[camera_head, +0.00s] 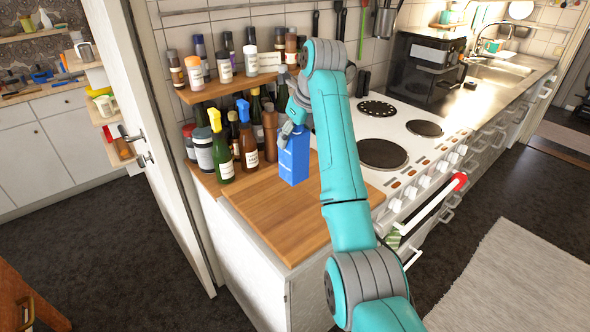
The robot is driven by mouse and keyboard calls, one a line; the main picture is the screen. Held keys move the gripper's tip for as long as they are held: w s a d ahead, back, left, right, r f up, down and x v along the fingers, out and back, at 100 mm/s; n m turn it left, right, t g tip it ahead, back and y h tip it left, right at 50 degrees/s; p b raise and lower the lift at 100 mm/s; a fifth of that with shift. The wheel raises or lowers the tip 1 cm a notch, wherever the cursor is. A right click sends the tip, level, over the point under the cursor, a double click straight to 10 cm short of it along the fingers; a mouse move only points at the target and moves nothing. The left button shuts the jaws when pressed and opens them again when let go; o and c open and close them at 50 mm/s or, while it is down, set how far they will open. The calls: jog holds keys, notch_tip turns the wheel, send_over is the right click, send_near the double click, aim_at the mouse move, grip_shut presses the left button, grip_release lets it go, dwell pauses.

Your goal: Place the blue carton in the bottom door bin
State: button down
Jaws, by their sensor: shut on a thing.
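The blue carton (294,160) stands upright over the wooden worktop beside the cooker; I cannot tell whether its base touches the wood. My gripper (287,134) is shut on the carton near its top left edge. My teal arm hides part of the worktop and the carton's right surroundings. No fridge and no door bin can be made out in this view.
Several bottles (222,148) stand close behind and left of the carton, with a shelf (233,86) of jars above. The cooker (420,135) is to the right. A white door (150,120) stands at left. The worktop's front (285,225) is bare.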

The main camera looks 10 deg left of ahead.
aim_at(296, 159)
jog(key=shift+w+d+f, duration=0.1)
jog(key=shift+d+f, duration=0.05)
jog(key=shift+f, duration=3.45)
jog(key=shift+c, duration=1.1)
grip_release()
